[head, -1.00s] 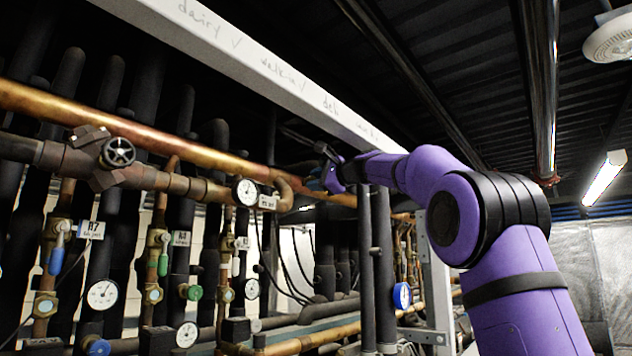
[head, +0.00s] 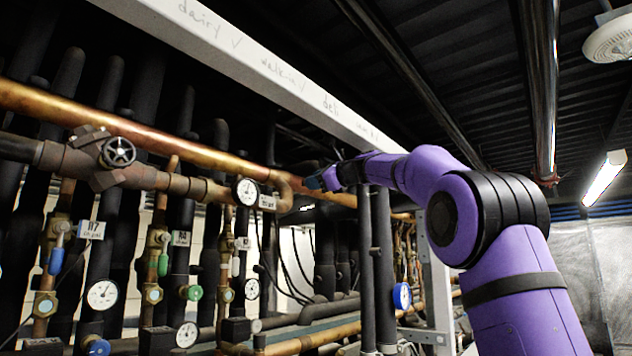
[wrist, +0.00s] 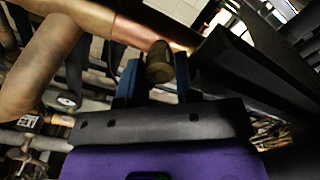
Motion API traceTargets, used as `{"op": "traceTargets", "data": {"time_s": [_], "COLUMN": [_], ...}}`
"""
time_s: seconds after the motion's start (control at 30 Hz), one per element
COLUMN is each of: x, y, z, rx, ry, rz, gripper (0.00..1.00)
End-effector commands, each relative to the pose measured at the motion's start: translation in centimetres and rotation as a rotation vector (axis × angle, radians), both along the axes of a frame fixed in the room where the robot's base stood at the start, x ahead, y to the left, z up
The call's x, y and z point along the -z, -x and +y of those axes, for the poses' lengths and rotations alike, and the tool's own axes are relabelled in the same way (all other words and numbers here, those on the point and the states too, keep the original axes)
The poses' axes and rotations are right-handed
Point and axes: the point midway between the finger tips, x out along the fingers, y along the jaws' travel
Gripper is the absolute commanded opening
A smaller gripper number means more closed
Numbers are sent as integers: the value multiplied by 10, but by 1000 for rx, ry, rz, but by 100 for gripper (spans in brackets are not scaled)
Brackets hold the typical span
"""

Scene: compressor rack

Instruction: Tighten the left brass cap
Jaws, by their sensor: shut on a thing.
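A dull brass cap (wrist: 159,62) with a rounded end shows in the wrist view, between the two blue fingers of my gripper (wrist: 156,78). My gripper is shut on it. A copper pipe (wrist: 145,28) runs just behind the cap. In the head view my gripper (head: 314,182) is at the long copper pipe (head: 190,147), near the middle of the picture. There the cap itself is hidden or too small to make out. I cannot tell from these views whether it is the left one, as no second cap shows clearly.
A white beam (head: 262,74) with handwriting slants above the pipe. A pressure gauge (head: 246,191) and a black valve handwheel (head: 118,152) sit left of my gripper. Dark upright pipes (head: 385,270) stand below my arm. A thick brown pipe bend (wrist: 30,85) is close by in the wrist view.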

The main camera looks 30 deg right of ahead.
Motion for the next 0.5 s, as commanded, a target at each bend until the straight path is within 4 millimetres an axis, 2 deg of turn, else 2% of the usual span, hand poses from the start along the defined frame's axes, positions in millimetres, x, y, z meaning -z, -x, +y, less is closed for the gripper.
{"op": "traceTargets", "data": {"time_s": [0.33, 0.37, 0.47, 0.5], "x": [3, 3, 2, 2], "y": [-1, -1, -1, -1], "z": [-1, -1, -1, -1], "rx": [-1, -1, -1, -1], "ry": [-3, -3, -2, -2], "rz": [7, 7, 5, 5], "gripper": [7, 33, 56, 56]}}
